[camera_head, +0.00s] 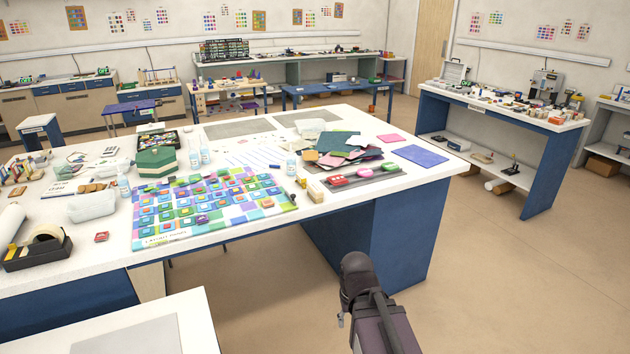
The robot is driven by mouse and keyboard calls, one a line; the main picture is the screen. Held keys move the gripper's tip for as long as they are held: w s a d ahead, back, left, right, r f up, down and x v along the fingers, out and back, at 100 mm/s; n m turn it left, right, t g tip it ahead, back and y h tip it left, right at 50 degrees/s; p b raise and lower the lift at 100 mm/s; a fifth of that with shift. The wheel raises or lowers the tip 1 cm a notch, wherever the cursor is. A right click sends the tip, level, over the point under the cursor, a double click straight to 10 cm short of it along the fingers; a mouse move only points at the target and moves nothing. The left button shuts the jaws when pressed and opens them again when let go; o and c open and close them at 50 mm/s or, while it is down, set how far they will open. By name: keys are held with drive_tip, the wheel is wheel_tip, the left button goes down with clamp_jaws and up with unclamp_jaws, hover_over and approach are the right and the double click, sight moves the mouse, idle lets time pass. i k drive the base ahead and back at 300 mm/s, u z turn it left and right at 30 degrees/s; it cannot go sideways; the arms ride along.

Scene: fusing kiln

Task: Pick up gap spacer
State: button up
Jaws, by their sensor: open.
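I cannot pick out a gap spacer for certain; the small pieces on the tables are too small to tell apart. A large white-topped work table (290,222) with blue sides fills the left and middle of the head view. A printed layout panel (152,241) with many coloured glass tiles lies on its front part. A dark part of my arm shows at the bottom, over the floor in front of this table. No gripper fingers show.
A tape dispenser (37,250), clear bottles (291,165), coloured sheets (345,145) and a blue sheet (420,156) lie on the main table. Another white-topped table (190,320) is at bottom left. A crowded blue bench (545,165) stands right. The floor (520,280) at right is clear.

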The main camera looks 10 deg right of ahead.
sight(301, 180)
drive_tip(key=u, duration=0.35)
drive_tip(key=i, duration=1)
drive_tip(key=z, duration=0.3)
